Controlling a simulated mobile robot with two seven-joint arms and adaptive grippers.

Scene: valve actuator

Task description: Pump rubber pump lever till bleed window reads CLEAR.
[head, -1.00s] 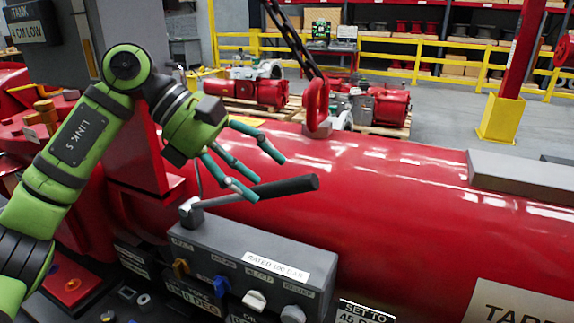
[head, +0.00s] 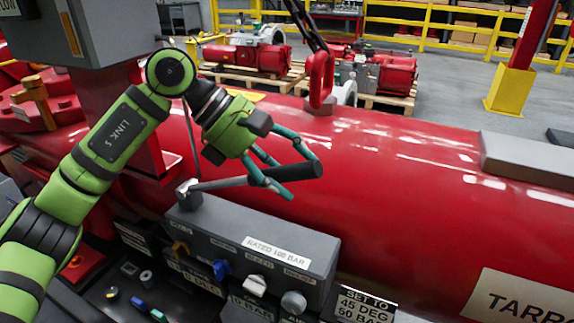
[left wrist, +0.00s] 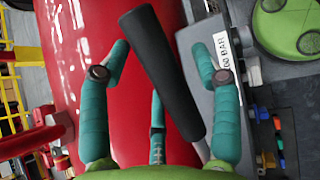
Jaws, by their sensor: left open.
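The pump lever's black rubber grip (head: 298,171) sticks out to the right in the head view, on a metal rod rising slightly from a pivot on the grey pump box (head: 225,235). My left gripper (head: 303,177) has its teal fingers at the grip, open. In the left wrist view the grip (left wrist: 165,75) runs between the spread fingers of the gripper (left wrist: 162,55), with visible gaps on both sides. I cannot make out a bleed window reading; small labels on the box front are too blurred. My right gripper is not in view.
The large red cylinder (head: 400,180) lies just behind the pump box. A red hook on a chain (head: 321,78) hangs behind the lever. A grey cabinet (head: 85,40) stands at upper left.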

